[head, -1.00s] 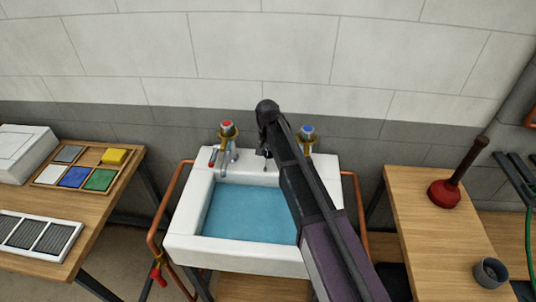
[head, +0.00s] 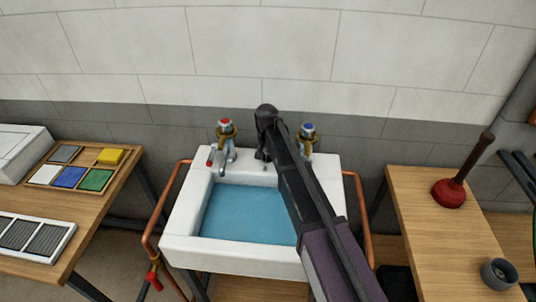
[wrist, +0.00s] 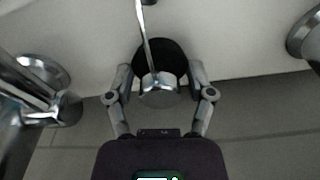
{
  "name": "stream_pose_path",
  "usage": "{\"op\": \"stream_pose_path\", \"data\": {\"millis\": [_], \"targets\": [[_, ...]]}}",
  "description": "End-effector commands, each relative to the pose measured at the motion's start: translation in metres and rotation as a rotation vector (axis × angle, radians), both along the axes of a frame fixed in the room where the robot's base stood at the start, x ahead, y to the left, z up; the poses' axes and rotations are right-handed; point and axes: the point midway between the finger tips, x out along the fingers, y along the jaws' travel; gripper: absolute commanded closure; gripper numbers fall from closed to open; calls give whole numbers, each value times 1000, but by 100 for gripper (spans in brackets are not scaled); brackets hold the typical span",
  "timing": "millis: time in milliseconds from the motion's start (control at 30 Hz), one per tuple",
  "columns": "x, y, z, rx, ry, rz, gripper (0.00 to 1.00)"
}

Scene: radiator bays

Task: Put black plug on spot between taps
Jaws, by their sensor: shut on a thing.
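A round black plug (wrist: 160,54) with a silvery fitting on it shows in the wrist view. My gripper (wrist: 160,74) is shut on it, one finger at each side. The plug is over or on the white ledge at the back of the sink (head: 184,221); I cannot tell if it touches. The red-topped tap (head: 225,134) is left of my gripper (head: 262,154) and the blue-topped tap (head: 307,136) is right of it. In the head view my arm hides the plug and much of the ledge.
Blue water (head: 245,212) lies in the basin. A thin metal rod or chain (wrist: 144,35) runs up from the plug fitting. Copper pipes (head: 165,205) flank the sink. A left table holds a tile tray (head: 125,172); a right table holds a plunger (head: 449,193) and grey cup (head: 498,274).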

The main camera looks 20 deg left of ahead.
Motion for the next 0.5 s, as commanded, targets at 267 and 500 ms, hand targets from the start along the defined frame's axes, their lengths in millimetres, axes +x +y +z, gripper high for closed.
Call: {"op": "stream_pose_path", "data": {"millis": [267, 500], "targets": [[0, 0, -4, 0, 0, 0, 25], [0, 0, -3, 0, 0, 0, 0]]}}
